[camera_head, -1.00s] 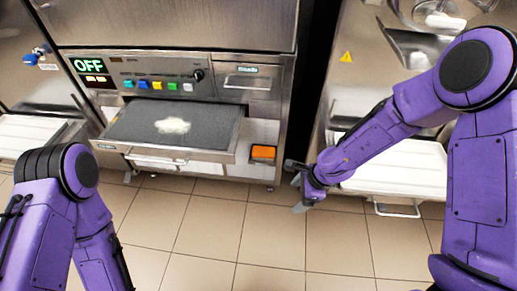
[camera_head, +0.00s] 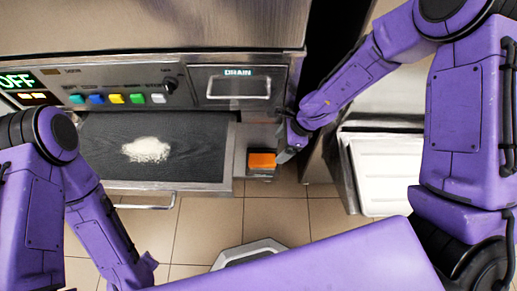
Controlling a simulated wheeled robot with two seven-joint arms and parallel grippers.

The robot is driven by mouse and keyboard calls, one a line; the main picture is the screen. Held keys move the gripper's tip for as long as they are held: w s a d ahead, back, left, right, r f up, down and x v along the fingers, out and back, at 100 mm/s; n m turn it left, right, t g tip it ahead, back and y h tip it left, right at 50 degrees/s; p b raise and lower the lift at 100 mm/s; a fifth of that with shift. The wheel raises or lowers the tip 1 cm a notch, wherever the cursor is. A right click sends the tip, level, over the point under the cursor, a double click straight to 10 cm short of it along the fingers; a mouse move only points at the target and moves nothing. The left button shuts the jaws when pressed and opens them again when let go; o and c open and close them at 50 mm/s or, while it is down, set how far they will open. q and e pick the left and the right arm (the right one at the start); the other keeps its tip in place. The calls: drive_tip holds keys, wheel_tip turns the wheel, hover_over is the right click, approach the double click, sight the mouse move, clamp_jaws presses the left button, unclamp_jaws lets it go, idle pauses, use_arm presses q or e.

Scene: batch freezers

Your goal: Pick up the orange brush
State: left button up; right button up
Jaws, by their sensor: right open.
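The orange brush (camera_head: 262,160) sits in a small dark holder on the front of the machine, just right of the open drawer. My right gripper (camera_head: 282,134) is open and empty, close to the brush on its right side. Its lower finger reaches near the brush's right edge; I cannot tell if they touch. My left arm hangs at the lower left, and its gripper fingers do not show.
The pulled-out dark drawer (camera_head: 205,150) holds a pile of white powder (camera_head: 146,150). Coloured buttons and a DRAIN compartment (camera_head: 238,86) are above. A white tray (camera_head: 388,172) stands at the right. Tiled floor (camera_head: 205,225) lies below.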

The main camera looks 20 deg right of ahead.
sight(270, 159)
drive_tip(key=b+x, duration=0.1)
drive_tip(key=x, duration=0.2)
drive_tip(key=b+x, duration=0.1)
drive_tip(key=x, duration=0.3)
drive_tip(key=b+x, duration=0.1)
drive_tip(key=x, duration=0.2)
drive_tip(key=shift+w+d+f, duration=0.1)
drive_tip(key=shift+d+f, duration=0.15)
drive_tip(key=shift+d, duration=0.05)
drive_tip(key=shift+r, duration=0.1)
drive_tip(key=c, duration=1.1)
